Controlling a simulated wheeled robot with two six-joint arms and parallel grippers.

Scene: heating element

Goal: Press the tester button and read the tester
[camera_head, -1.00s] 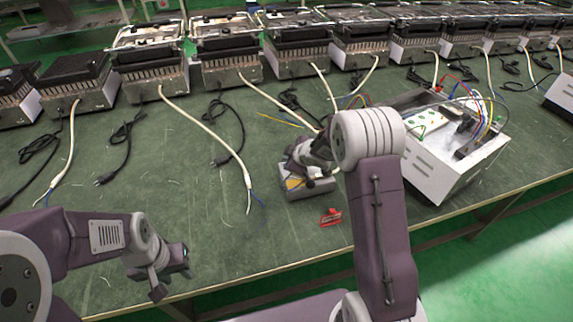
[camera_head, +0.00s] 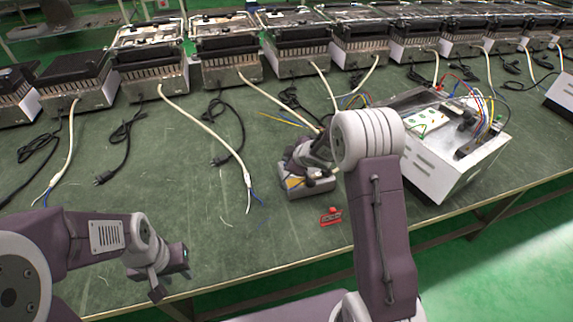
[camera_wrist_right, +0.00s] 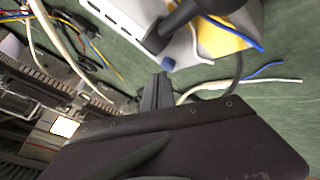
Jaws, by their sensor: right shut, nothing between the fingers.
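The tester (camera_head: 306,193) is a small pale box with a yellow label, standing on the green table near the middle of the head view. In the right wrist view, the tester (camera_wrist_right: 188,50) shows a blue button (camera_wrist_right: 168,63) on its near edge. My right gripper (camera_wrist_right: 160,77) is shut and empty, its tips very close to the blue button; I cannot tell whether they touch. In the head view, my right gripper (camera_head: 318,182) partly covers the tester. No reading is legible. My left gripper (camera_head: 168,277) hangs at the table's front edge, apart from everything; its jaw gap is unclear.
A small red object (camera_head: 331,216) lies in front of the tester. An open white appliance (camera_head: 440,160) with coloured wires stands to the right. A row of heating units (camera_head: 228,70) with cables lines the back. A pale cable (camera_head: 205,130) lies left of the tester. The front left table is mostly clear.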

